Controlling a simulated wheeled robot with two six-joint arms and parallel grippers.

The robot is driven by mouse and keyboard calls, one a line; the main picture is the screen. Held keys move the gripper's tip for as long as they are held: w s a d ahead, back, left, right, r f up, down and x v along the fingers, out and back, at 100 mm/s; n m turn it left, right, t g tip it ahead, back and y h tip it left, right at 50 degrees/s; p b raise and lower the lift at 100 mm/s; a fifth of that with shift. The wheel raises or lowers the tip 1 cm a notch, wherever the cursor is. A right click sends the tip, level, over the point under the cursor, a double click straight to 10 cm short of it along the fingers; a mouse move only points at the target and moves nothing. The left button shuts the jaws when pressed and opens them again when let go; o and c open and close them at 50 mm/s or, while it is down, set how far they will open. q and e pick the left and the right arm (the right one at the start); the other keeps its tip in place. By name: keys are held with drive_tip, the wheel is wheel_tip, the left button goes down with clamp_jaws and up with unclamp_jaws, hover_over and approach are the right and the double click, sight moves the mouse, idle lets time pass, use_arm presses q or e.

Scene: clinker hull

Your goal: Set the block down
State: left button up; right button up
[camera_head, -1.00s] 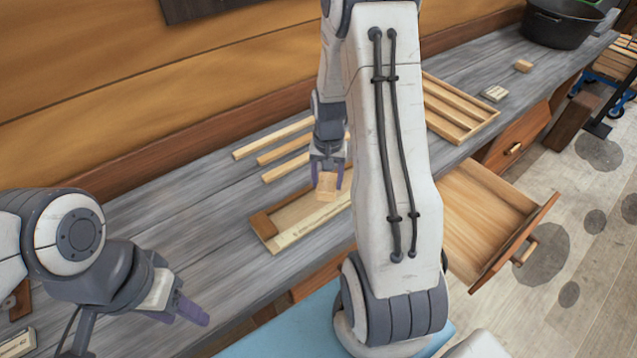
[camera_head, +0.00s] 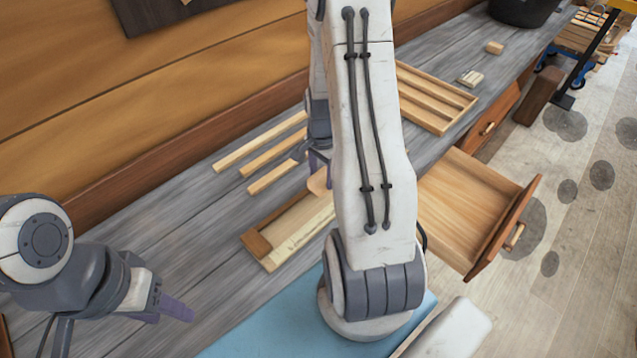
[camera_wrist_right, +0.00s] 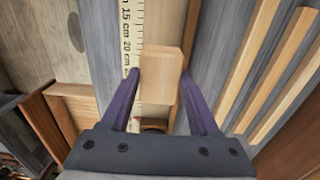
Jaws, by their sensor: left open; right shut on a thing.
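The block (camera_wrist_right: 160,65) is a small pale wooden piece between the purple fingers of my right gripper (camera_wrist_right: 158,88), which is shut on it. In the head view the block (camera_head: 318,181) shows partly behind my right arm, at the far edge of a shallow wooden tray (camera_head: 258,245) with a ruler strip along its near side. The right gripper (camera_head: 319,160) is also partly hidden there. I cannot tell whether the block touches the tray. My left gripper (camera_head: 172,307) is open and empty at lower left, well away from the block.
Several loose wooden strips (camera_head: 262,152) lie on the grey bench behind the tray. A slatted wooden rack (camera_head: 437,95) stands to the right. An open drawer (camera_head: 475,205) juts out from the bench front.

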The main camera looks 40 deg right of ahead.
sight(319, 179)
drive_tip(key=shift+a+f, duration=0.4)
drive_tip(key=shift+a, duration=0.15)
wheel_tip(319, 179, down, 3)
drive_tip(key=shift+f+p, duration=0.1)
drive_tip(key=shift+p, duration=0.65)
drive_tip(key=shift+f, duration=0.35)
drive_tip(key=shift+f, duration=0.1)
drive_tip(key=o, duration=1.4)
